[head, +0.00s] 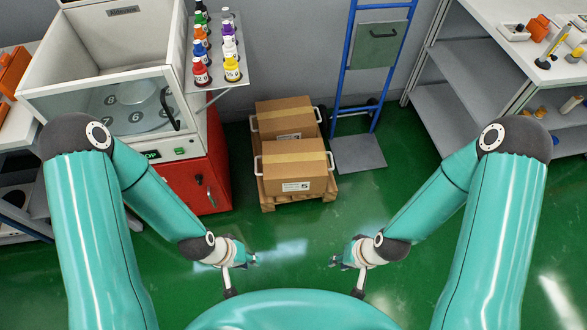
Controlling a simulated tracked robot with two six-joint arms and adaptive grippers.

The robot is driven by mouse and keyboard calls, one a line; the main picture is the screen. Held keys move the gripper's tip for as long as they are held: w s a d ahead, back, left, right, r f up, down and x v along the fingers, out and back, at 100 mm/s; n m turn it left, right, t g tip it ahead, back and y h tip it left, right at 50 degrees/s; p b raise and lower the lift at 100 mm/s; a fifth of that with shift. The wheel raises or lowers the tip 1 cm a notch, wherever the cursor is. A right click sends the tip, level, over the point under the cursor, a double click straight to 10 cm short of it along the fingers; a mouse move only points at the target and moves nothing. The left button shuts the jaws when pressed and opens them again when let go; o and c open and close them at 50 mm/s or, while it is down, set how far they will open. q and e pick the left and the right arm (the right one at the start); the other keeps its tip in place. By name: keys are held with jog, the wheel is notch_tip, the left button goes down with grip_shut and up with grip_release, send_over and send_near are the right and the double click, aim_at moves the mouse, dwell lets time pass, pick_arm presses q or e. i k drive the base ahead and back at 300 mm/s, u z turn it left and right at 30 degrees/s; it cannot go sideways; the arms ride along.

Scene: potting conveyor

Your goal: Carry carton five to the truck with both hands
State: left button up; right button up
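Two brown cartons with tan tape, white labels and pale side handles sit on a wooden pallet: a front carton (294,178) and a back carton (285,112). Their label print is too small to read, so I cannot tell which is carton five. A blue hand truck (348,45) stands upright right of them by the wall, its grey toe plate (358,153) flat on the floor and empty. My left gripper (242,275) and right gripper (346,277) are both empty with fingers spread, low in the view, nearer me than the pallet and apart from the cartons.
The wooden pallet (268,203) rests on the green floor. A white machine on a red cabinet (200,180) stands left, with a shelf of coloured bottles (231,68). Grey shelving (470,75) with small parts stands right. The floor between pallet and grippers is clear.

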aim_at(360, 158)
jog(key=u, duration=0.05)
jog(key=i, duration=0.9)
jog(key=z, duration=0.05)
